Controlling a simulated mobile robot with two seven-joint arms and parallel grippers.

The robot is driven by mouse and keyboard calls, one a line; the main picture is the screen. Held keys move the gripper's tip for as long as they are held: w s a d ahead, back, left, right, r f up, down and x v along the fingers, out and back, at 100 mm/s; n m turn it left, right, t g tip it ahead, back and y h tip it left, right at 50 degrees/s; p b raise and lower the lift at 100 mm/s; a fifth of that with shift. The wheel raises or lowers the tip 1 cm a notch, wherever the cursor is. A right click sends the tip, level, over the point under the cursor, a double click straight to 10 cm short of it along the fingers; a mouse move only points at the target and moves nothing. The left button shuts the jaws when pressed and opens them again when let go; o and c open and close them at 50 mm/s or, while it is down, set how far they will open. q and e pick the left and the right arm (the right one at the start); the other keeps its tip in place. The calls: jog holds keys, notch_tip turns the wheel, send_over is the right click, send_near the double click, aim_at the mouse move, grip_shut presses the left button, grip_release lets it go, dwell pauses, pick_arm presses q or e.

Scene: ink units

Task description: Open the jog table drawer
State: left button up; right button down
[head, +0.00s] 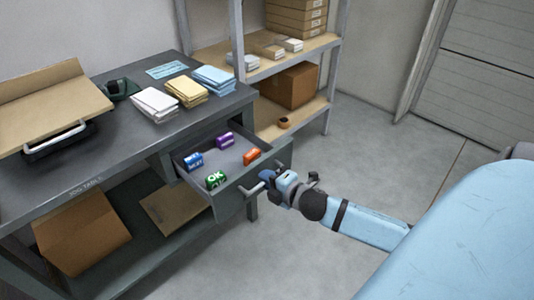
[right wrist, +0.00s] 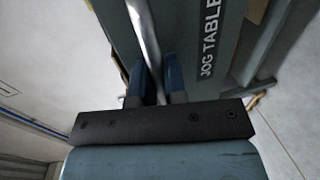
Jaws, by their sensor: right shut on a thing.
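The jog table (head: 110,190) is a dark grey table on the left in the head view, with its name on the front edge. Its drawer (head: 238,186) is pulled out and shows several small coloured items inside: blue, purple, orange and green. My right gripper (head: 262,186) is at the drawer's front, shut on the drawer handle (head: 256,190). In the right wrist view the metal handle (right wrist: 147,42) runs between the two blue fingers (right wrist: 158,78), close to the drawer front with the words JOG TABLE (right wrist: 209,40). My left gripper is not in view.
Paper stacks (head: 186,90) and a slanted board (head: 50,92) lie on the tabletop. Cardboard boxes (head: 80,232) sit on the lower shelf. A shelf rack (head: 330,85) stands behind the table. The floor (head: 400,160) to the right of the drawer is clear.

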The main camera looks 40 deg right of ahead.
jog(key=c, duration=1.2)
grip_release()
jog(key=shift+s, duration=0.1)
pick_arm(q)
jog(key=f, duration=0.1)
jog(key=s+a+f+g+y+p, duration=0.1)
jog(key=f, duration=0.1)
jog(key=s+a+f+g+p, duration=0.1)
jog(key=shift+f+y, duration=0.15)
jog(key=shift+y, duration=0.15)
pick_arm(e)
jog(key=v, duration=1.3)
jog(key=shift+s+d, duration=0.1)
jog(key=shift+s, duration=0.2)
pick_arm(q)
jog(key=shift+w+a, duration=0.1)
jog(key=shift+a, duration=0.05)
pick_arm(e)
jog(key=shift+r, duration=0.1)
